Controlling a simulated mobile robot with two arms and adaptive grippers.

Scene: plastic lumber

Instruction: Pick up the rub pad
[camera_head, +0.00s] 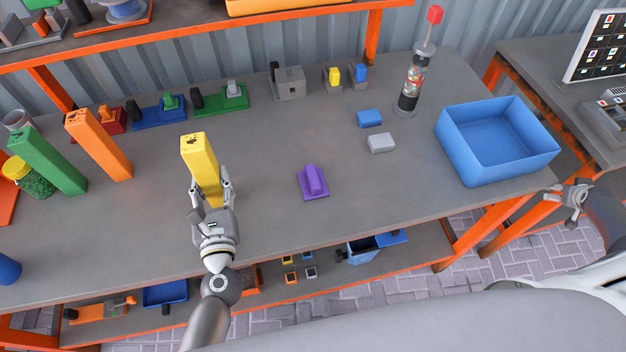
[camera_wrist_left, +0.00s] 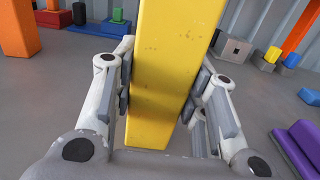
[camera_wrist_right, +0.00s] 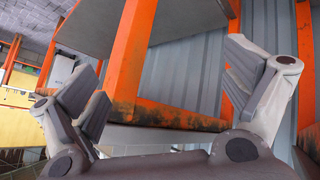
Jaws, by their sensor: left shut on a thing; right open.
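A purple pad with a raised grip (camera_head: 313,182), which looks like the rub pad, lies on the grey table right of my left gripper. Part of it shows at the right edge of the left wrist view (camera_wrist_left: 298,148). My left gripper (camera_head: 210,188) is shut on an upright yellow beam (camera_head: 201,160), with fingers on both sides of it in the left wrist view (camera_wrist_left: 165,75). My right gripper (camera_head: 574,204) is open and empty, beyond the table's right end and apart from the pad.
An orange beam (camera_head: 100,147) and a green beam (camera_head: 48,162) stand at the left. Blue (camera_head: 370,118) and light grey (camera_head: 381,143) blocks lie behind the pad. A blue bin (camera_head: 465,155) stands at the right. The table around the pad is clear.

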